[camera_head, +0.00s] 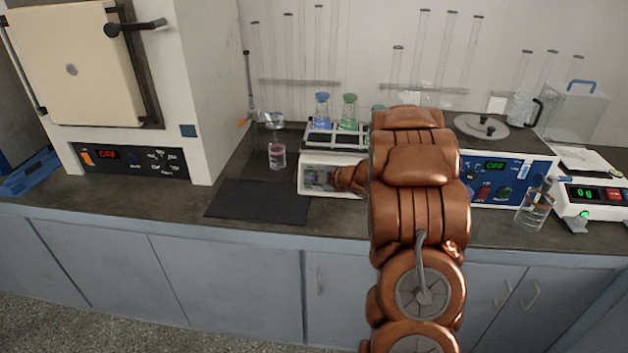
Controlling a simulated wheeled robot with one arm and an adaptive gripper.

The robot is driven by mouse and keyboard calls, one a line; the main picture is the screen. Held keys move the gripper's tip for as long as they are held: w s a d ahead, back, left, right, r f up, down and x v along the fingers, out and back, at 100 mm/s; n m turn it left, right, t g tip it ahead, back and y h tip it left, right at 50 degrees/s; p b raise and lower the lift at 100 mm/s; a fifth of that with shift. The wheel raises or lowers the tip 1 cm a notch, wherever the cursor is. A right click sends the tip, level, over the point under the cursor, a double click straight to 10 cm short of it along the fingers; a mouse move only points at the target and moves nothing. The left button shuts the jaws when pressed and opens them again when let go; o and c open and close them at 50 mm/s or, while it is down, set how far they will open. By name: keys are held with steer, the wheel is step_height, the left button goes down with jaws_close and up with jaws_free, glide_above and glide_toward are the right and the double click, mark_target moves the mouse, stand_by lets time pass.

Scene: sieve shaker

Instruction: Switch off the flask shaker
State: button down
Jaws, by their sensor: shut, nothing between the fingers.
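The flask shaker (312,160) is a white box on the bench, left of my arm. A rack on its top holds a blue flask (322,112) and a green flask (349,112). A further green top shows at the edge of my arm. My gripper (337,178) is shut and empty at the shaker's front panel. The fingertips are small and dark here, and I cannot tell whether they touch the panel. My arm hides the shaker's right part and part of its panel, so its switch is not clear.
A furnace (195,80) stands at the left. A dark mat (255,202) and a beaker of pink liquid (277,156) lie left of the shaker. A blue-fronted device (535,175), a glass beaker (534,210) and a balance (590,205) stand right of my arm.

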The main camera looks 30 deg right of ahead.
steer(key=a+f+b+v, duration=0.1)
steer(key=v, duration=0.9)
steer(key=shift+s+r, duration=0.15)
steer(key=shift+s, duration=0.55)
step_height(320, 180, up, 6)
steer(key=d+m+g+h, duration=0.1)
steer(key=d+m+h, duration=0.25)
steer(key=h, duration=0.25)
steer(key=s+a+r+m+g+h+p, duration=0.1)
steer(key=s+a+r+m+g+h, duration=0.2)
steer(key=s+m, duration=0.25)
steer(key=s+a+f+m+g+y+p, duration=0.1)
steer(key=s+a+g, duration=0.4)
steer(key=s+a, duration=0.9)
steer(key=s+a+f+m+g+y+p, duration=0.1)
steer(key=s+a+f+m+g+y, duration=0.2)
steer(key=s+a, duration=1.2)
steer(key=m+g+y, duration=0.1)
steer(key=g+y, duration=0.1)
steer(key=shift+s+y, duration=0.3)
